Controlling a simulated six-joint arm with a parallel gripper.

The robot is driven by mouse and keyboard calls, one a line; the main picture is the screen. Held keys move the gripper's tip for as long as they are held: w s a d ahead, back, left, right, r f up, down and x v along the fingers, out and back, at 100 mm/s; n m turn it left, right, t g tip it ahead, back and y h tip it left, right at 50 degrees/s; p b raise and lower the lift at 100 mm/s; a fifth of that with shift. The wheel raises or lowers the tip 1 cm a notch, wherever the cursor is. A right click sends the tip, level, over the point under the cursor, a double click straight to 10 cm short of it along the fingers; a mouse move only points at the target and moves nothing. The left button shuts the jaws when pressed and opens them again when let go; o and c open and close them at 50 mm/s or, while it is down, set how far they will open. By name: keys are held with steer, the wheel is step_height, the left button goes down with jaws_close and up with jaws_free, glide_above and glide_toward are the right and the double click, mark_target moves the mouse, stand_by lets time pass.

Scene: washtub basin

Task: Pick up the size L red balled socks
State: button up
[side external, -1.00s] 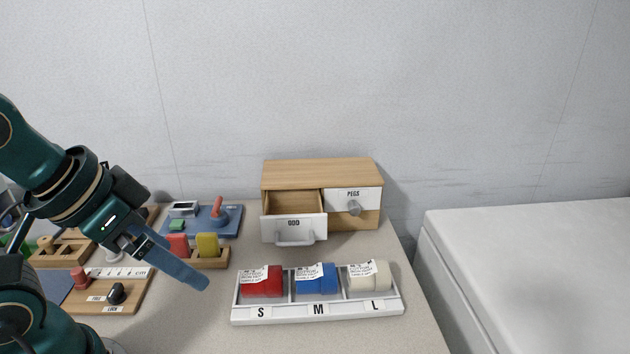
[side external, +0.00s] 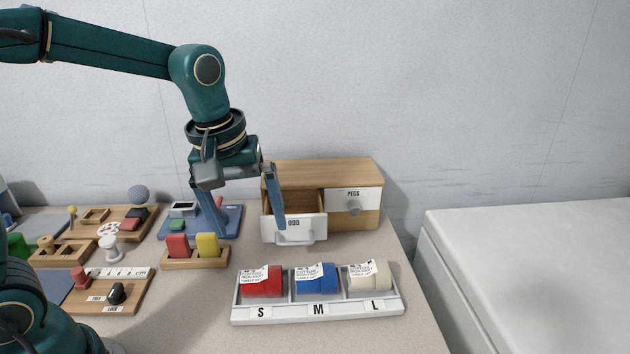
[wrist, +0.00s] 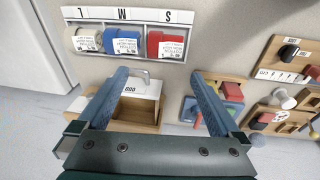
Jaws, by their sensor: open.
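The red balled socks (side external: 258,287) lie in the left compartment, marked S, of a white three-part tray (side external: 318,316); they also show in the wrist view (wrist: 163,50). Blue socks (side external: 314,284) lie in the M compartment and cream socks (side external: 367,281) in the L compartment. Each bundle carries a white paper tag whose print is too small to read. My gripper (side external: 252,232) is open and empty, pointing down above the table, behind and above the tray. In the wrist view its two blue fingers (wrist: 158,73) are spread, with the tray beyond their tips.
A wooden cabinet (side external: 318,167) stands behind the tray, its ODD drawer (side external: 293,229) pulled open near my right finger. A wooden holder (side external: 194,262) with red and yellow pieces and several boards lie to the left. A white basin (side external: 530,240) is at the right.

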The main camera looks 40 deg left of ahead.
steer(key=g, duration=0.2)
glide_above(261, 273)
step_height(261, 273, down, 6)
steer(key=shift+f, duration=2.7)
steer(key=c, duration=1.1)
